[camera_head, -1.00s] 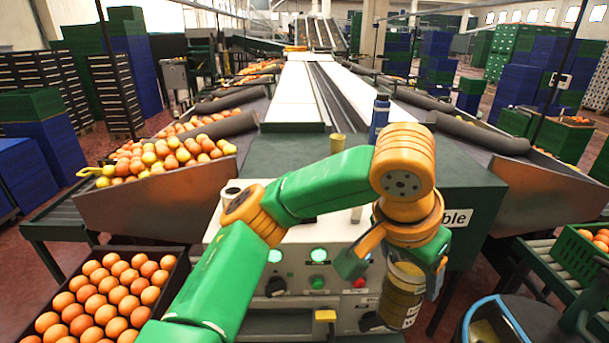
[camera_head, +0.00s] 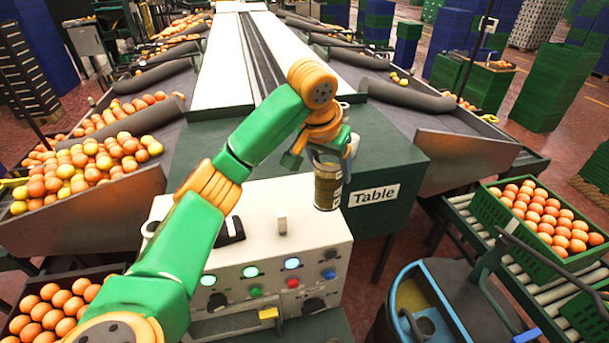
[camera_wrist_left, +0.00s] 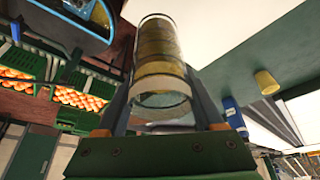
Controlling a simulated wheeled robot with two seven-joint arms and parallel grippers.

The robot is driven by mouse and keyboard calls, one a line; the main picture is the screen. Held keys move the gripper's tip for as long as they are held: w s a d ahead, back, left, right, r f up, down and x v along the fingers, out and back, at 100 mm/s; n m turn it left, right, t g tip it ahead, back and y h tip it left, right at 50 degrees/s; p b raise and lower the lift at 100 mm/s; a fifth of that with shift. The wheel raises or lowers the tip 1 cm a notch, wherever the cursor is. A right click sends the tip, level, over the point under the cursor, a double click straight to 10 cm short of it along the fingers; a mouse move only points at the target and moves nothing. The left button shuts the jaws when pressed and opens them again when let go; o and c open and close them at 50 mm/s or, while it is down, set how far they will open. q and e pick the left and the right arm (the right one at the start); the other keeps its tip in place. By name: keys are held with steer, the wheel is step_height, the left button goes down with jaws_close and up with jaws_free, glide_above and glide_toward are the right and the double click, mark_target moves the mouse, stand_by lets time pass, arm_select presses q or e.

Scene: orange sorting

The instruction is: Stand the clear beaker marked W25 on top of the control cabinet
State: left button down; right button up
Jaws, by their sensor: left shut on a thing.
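My left gripper (camera_head: 318,158) is shut on a clear beaker (camera_head: 328,190), held roughly upright. A pale label shows at the beaker's right side, but its marking is too small to read. In the left wrist view the beaker (camera_wrist_left: 160,62) sits between the two fingers. The control cabinet (camera_head: 258,248) has a pale top and a front with lit buttons and knobs. In the head view the beaker overlaps the cabinet's back right corner; its exact height above the top cannot be told. My right gripper is not in view.
A black item (camera_head: 230,231) and a small pale block (camera_head: 281,221) are on the cabinet top. The green table (camera_head: 405,165) labelled "Table" stands behind. The left wrist view shows a blue bottle (camera_wrist_left: 233,114) and a yellow cup (camera_wrist_left: 266,82). The cabinet top's front right looks clear.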

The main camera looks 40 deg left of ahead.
arm_select(q)
steer(key=a+f+p, duration=0.1)
steer(key=f, duration=0.1)
steer(key=w+a+f+p, duration=0.1)
steer(key=f, duration=0.2)
steer(key=w+a+f+p, duration=0.1)
steer(key=a+f, duration=0.1)
steer(key=f, duration=0.1)
steer(key=shift+f, duration=0.1)
steer(key=shift+s+f, duration=0.1)
jaws_free()
steer(key=shift+f, duration=0.15)
steer(key=shift+d, duration=0.1)
steer(key=b+v, duration=0.2)
steer(key=v, duration=1)
steer(key=shift+r, duration=0.25)
